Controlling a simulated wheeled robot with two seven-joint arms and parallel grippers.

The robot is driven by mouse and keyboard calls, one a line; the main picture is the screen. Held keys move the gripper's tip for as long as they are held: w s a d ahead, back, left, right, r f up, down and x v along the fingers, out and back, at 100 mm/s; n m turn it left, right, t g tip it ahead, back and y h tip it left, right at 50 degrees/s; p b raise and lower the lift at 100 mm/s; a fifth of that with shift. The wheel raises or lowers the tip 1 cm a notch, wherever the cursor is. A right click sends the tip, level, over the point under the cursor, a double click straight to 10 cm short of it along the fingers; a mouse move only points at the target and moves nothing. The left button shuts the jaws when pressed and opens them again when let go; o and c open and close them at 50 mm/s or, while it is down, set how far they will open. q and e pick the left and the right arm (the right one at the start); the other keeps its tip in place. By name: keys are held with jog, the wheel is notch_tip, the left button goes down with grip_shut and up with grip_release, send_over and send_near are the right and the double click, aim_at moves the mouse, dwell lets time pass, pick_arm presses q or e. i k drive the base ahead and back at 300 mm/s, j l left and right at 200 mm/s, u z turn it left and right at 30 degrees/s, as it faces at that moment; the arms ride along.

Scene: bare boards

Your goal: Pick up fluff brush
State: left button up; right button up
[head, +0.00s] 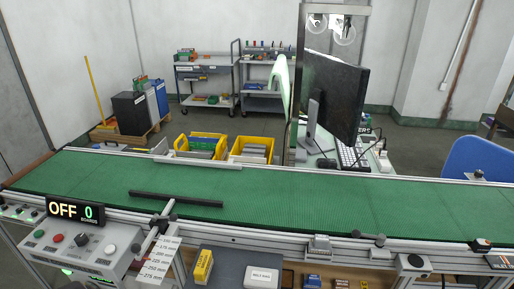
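I cannot make out a fluff brush for certain in the head view. A long thin black bar (176,199) lies across the green conveyor belt (300,196), left of the middle; I cannot tell whether it is a brush. A long yellow handle (95,90) leans near the left wall, with its lower end by the dark bins. Neither of my grippers shows in this view.
A control box (75,250) with an OFF display (75,211) stands at the front left. Yellow bins (201,146) stand behind the belt. A monitor (335,95) and keyboard (354,159) are beyond it at right. Most of the belt is clear.

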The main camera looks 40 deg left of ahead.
aim_at(203, 268)
jog(key=u, duration=1.65)
